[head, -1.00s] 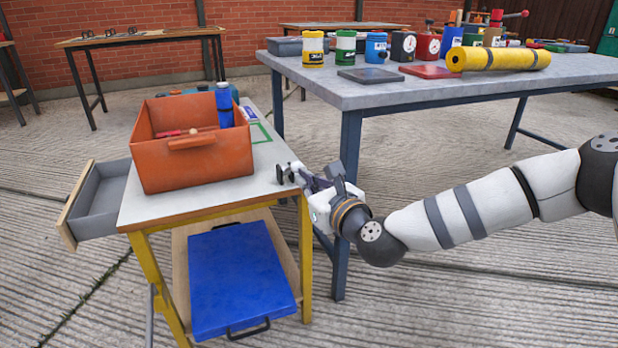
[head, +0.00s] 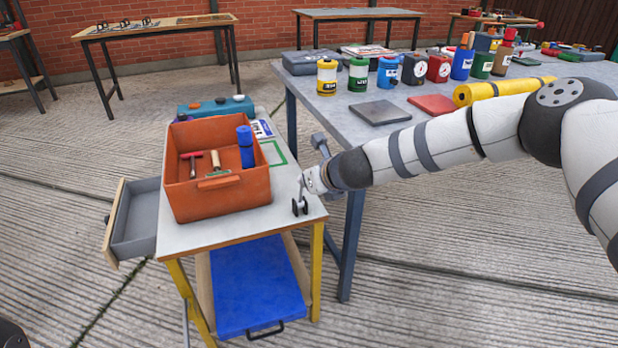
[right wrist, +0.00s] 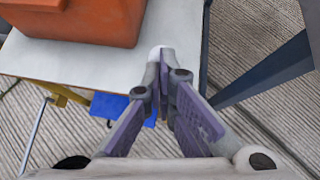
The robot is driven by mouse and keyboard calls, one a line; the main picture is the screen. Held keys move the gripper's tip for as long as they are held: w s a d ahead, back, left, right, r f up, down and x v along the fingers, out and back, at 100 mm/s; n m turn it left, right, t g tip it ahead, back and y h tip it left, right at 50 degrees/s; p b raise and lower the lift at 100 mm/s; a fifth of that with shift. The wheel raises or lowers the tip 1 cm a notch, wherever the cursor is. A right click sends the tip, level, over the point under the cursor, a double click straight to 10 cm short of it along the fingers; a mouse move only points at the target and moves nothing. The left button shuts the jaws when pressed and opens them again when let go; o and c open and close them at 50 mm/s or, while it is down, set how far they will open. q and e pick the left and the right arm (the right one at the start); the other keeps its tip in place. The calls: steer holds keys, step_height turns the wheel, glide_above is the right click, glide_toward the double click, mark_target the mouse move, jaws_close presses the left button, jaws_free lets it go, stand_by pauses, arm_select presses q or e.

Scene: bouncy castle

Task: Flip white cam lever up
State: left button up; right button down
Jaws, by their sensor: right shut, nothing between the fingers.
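My right gripper (head: 304,184) is shut and empty at the right edge of the small white-topped table (head: 217,233). In the right wrist view, its purple fingers (right wrist: 166,62) close together over that edge. A small white rounded end (right wrist: 157,52), possibly the white cam lever, shows right behind the fingertips; I cannot tell whether they touch it. In the head view, a small dark fitting (head: 299,207) with round ends sits just below the gripper at the table edge. The lever's angle is mostly hidden by the gripper. My left gripper is not in view.
An orange crate (head: 222,195) with tools and a blue bottle (head: 246,146) fills much of the small table. A drawer (head: 135,222) stands open on its left; a blue case (head: 258,287) lies below. A grey workbench (head: 340,112) stands behind, close to my right arm.

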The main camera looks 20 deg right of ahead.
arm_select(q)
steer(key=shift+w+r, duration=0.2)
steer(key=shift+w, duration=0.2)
arm_select(e)
steer(key=shift+w+r, duration=0.25)
steer(key=shift+w, duration=0.4)
